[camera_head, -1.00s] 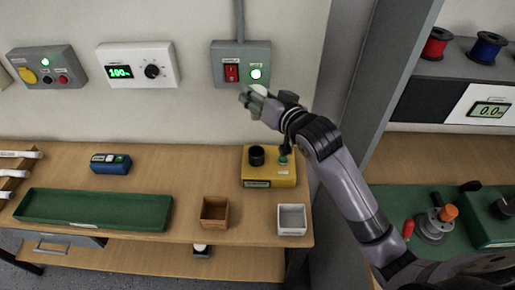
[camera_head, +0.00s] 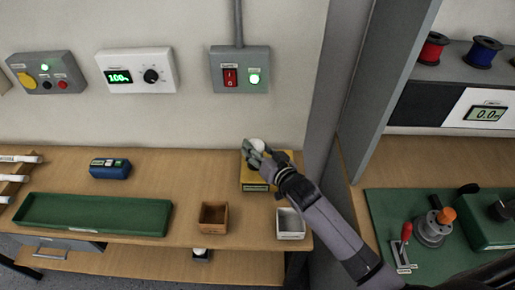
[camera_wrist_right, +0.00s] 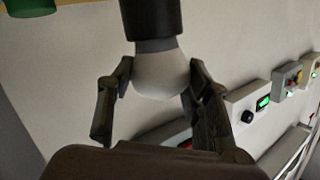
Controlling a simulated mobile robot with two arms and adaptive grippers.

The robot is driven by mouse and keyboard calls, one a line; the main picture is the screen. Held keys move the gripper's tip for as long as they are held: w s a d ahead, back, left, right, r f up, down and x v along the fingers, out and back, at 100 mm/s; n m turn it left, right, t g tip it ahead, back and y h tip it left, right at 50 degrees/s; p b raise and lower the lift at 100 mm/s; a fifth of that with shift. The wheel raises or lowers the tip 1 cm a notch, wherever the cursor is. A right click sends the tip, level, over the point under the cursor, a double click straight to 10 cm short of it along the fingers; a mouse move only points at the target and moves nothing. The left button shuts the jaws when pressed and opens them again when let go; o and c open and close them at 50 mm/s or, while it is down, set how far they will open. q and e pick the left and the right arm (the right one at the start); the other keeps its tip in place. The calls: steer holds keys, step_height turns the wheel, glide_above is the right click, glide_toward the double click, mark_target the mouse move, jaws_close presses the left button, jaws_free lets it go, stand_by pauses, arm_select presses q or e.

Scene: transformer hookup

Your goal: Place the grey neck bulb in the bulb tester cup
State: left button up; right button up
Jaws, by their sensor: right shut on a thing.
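My right gripper (camera_head: 256,152) is over the yellow bulb tester (camera_head: 255,187). It is shut on the grey neck bulb (camera_head: 257,144), whose white globe shows between the two fingers in the right wrist view (camera_wrist_right: 160,76). The bulb's grey neck meets the mouth of the black tester cup (camera_wrist_right: 151,18) and lines up with it. How deep the neck sits in the cup is not clear. In the head view the gripper hides the cup. My left gripper is not in view.
A brown wooden box (camera_head: 213,228) and a white box (camera_head: 291,236) stand near the table's front edge. A long green tray (camera_head: 95,229) and a blue device (camera_head: 110,168) lie to the left. A grey switch box (camera_head: 240,68) is on the wall behind.

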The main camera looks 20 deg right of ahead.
steer(key=shift+f, duration=0.15)
steer(key=o, duration=1.2)
steer(key=shift+r, duration=0.2)
steer(key=shift+s+d+f, duration=0.1)
steer(key=shift+s, duration=0.25)
steer(key=b+v, duration=0.1)
steer(key=v, duration=1)
steer(key=shift+s, duration=0.15)
